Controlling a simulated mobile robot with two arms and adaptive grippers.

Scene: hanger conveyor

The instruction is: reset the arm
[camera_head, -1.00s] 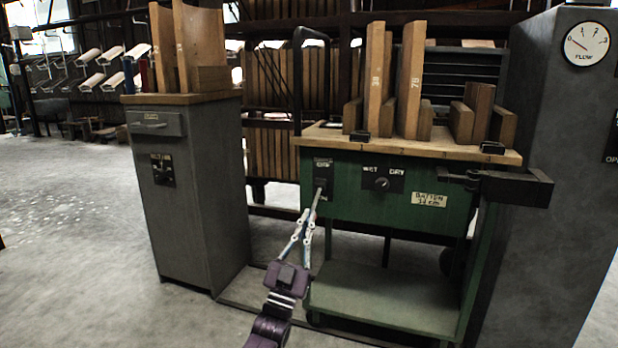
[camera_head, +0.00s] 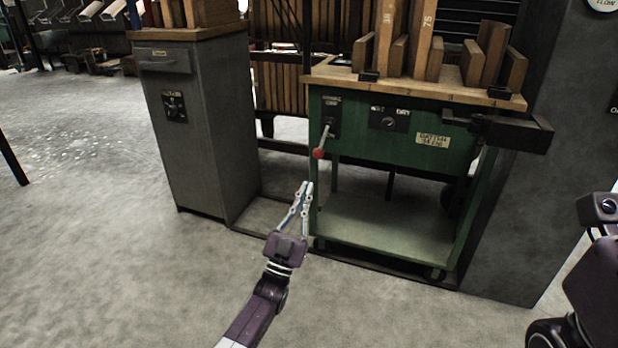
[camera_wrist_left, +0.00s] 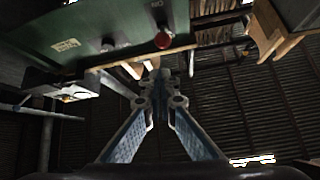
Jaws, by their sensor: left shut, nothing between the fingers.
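My left gripper (camera_head: 306,188) shows in the head view with its fingers closed together and nothing between them. It is in front of the green cart (camera_head: 350,140), below and to the left of a lever with a red knob (camera_head: 319,153), and apart from it. The lever slants downward from its dark plate (camera_head: 332,112). In the left wrist view the closed fingers (camera_wrist_left: 163,85) point forward, with the red knob (camera_wrist_left: 162,40) above them. Part of my right arm (camera_head: 597,275) shows at the right edge, but its gripper does not.
The cart has a wooden top (camera_head: 420,88) with upright boards, a dial (camera_head: 388,121) and a lower shelf (camera_head: 385,225). A grey cabinet (camera_head: 190,130) stands to the left. A tall grey housing (camera_head: 540,190) stands to the right. The floor at lower left is clear.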

